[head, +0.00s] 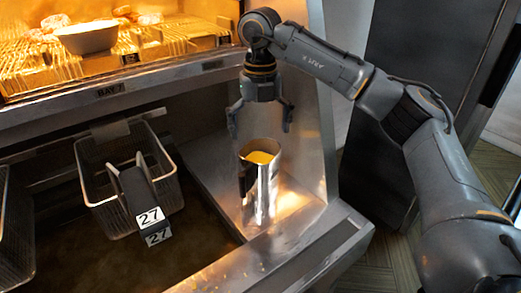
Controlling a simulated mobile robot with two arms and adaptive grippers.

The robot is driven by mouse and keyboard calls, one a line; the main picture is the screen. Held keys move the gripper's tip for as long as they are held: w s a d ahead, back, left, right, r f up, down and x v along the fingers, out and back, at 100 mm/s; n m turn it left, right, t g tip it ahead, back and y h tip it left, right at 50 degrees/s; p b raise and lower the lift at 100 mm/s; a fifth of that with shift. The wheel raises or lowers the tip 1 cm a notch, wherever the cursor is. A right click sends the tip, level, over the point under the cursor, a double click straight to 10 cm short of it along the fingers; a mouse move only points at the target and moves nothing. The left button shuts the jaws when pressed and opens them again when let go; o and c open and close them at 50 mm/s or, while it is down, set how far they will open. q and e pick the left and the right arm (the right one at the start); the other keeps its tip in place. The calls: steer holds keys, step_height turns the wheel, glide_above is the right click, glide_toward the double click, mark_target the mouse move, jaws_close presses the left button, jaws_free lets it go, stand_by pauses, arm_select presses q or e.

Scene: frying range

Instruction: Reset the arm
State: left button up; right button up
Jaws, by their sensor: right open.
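My right gripper (259,117) hangs pointing down from my right arm, with its two dark fingers spread apart and nothing between them. Just below it, a tall shiny metal container (262,195) with yellow contents stands upright on the steel ledge at the right of the fryer. The fingertips are above the container's rim and look apart from it, though the exact gap is hard to tell. A dark piece shows on the container's left side. My left gripper is not in the view.
A wire fry basket (95,180) with a handle tagged 27 hangs over the dark vat (130,262) at left. Another basket (14,235) is cut off at the left edge. Above, a lit warming rack (150,45) holds a bowl (88,38). A steel side wall stands close right of the gripper.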

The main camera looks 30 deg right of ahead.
steer(key=shift+r, duration=0.75)
